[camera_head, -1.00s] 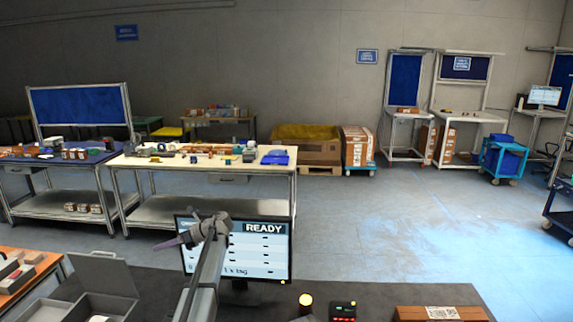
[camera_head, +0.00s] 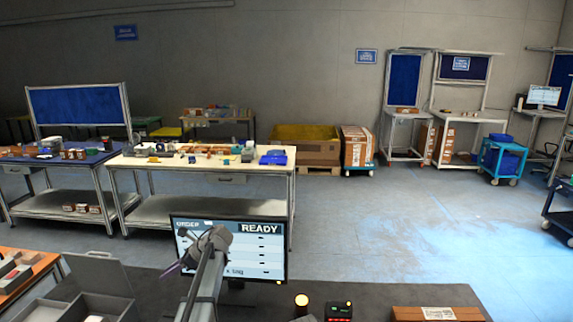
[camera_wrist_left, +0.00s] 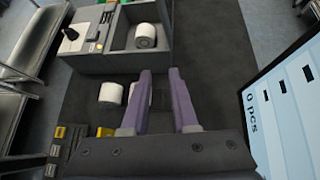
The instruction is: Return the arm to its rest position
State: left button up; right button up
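My left arm rises from the bottom in the head view. Its left gripper (camera_head: 173,268) points to the left, in front of the monitor (camera_head: 270,262). In the left wrist view the two purple fingers of my left gripper (camera_wrist_left: 160,72) stand apart with a gap between them. I see nothing held between them. The dark bench top (camera_wrist_left: 205,50) lies below the fingers. My right gripper is in neither view.
A grey open box (camera_head: 112,306) stands at the lower left. A white roll (camera_wrist_left: 145,36) sits in a compartment; another (camera_wrist_left: 110,95) lies nearer the fingers. The monitor stands close to the arm.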

pick_arm(q)
jog(key=s+d+f+n+t+h, duration=0.1)
jog(key=s+d+f+n+h, duration=0.25)
jog(key=s+d+n, duration=0.45)
jog(key=s+d+f+n+h, duration=0.35)
jog(key=s+d, duration=0.25)
jog(key=s, duration=0.4)
jog(key=s+d+f+n+t+h, duration=0.15)
jog(key=s+d+n+h, duration=0.25)
jog(key=s+d+n, duration=0.4)
jog(key=s+d+f+m+b, duration=0.1)
jog(key=d, duration=0.2)
jog(key=s+d+f+m+g+b, duration=0.1)
jog(key=s+d+f+m+b, duration=0.1)
jog(key=d, duration=0.1)
jog(key=s+d+f+m+g+y+b, duration=0.1)
jog(key=s+d+f+m, duration=0.1)
jog(key=shift+s+d+f+b, duration=0.15)
jog(key=shift+d+b, duration=0.25)
jog(key=shift+s+d+f, duration=0.1)
jog(key=shift+s+d, duration=0.2)
jog(key=shift+d, duration=0.15)
